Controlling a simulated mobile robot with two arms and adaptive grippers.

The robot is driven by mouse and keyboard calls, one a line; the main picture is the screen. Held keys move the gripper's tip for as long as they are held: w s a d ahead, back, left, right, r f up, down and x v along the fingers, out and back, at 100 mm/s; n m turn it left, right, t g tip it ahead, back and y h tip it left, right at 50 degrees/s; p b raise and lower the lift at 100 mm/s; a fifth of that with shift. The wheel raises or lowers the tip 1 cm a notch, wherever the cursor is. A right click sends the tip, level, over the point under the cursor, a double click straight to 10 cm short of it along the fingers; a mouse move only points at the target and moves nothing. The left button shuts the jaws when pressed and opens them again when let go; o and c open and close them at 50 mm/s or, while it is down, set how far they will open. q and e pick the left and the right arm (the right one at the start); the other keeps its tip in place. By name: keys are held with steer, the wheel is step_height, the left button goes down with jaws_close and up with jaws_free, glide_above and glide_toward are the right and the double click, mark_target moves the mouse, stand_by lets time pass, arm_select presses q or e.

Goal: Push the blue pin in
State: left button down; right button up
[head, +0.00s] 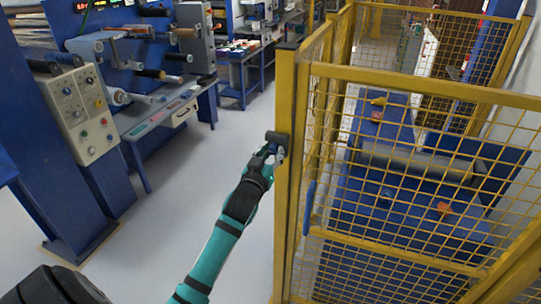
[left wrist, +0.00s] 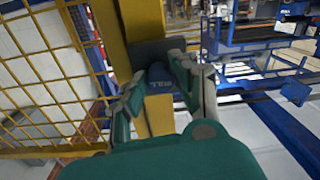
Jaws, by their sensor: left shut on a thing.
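In the head view the dark bracket (head: 278,138) is on the post's left side. My left gripper (head: 272,152) is at the bracket, and it also shows in the left wrist view (left wrist: 158,92), its fingers on either side of the pin and shut on it. How deep the pin sits cannot be told. My right gripper is not in view.
The yellow post (head: 288,200) belongs to a yellow mesh fence (head: 430,90) around a blue machine (head: 400,205) with a roller. A blue handle (head: 309,207) hangs on the fence below the bracket. A control panel (head: 80,112) stands at the left. The grey floor (head: 180,190) between is clear.

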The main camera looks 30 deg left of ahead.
arm_select(q)
steer(key=c, duration=1)
jaws_free()
steer(key=shift+c, duration=0.2)
steer(key=shift+s+d, duration=0.15)
steer(key=shift+s, duration=0.35)
steer(key=v, duration=1.1)
